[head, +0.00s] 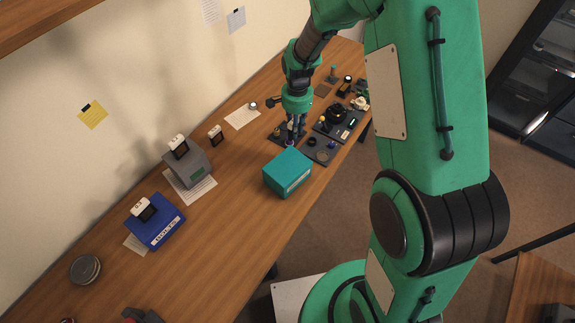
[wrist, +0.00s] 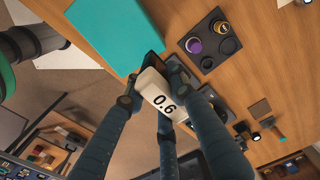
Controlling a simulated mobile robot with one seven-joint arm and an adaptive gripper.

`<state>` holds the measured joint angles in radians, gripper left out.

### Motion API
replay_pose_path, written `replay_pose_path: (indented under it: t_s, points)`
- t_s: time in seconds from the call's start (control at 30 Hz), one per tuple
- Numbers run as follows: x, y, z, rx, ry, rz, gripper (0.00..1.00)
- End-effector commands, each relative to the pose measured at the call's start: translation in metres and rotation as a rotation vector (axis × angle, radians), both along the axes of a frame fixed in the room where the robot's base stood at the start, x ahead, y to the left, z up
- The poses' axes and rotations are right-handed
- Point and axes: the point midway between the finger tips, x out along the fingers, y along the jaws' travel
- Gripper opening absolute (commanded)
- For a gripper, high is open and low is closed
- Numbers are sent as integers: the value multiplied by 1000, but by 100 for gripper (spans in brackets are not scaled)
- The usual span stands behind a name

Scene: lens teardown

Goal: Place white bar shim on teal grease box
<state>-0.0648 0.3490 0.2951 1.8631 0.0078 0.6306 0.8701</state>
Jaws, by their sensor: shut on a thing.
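In the wrist view my gripper (wrist: 160,95) is shut on the white bar shim (wrist: 157,92), a pale block marked 0.6, with a dark part at its far end. The teal grease box (wrist: 117,32) shows close by at the upper left of that view. In the head view the teal box (head: 288,173) stands on the wooden table, with a pale label on its front side. My gripper (head: 291,140) points down just behind the box there. The shim cannot be made out in the head view.
A grey box (head: 188,165) and a blue box (head: 156,222), each topped by a white-and-black piece, stand left. Bare table lies between them and the teal box.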

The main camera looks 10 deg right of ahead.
Motion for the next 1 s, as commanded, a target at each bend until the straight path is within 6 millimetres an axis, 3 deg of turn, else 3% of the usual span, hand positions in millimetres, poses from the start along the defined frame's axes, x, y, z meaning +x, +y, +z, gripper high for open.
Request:
replay_pose_path:
  t_s: [0.8, 1.0]
  points:
    - [-191, 19, -5, 1, -2, 21, 0]
    - [-225, 19, -9, 1, -2, 25, 0]
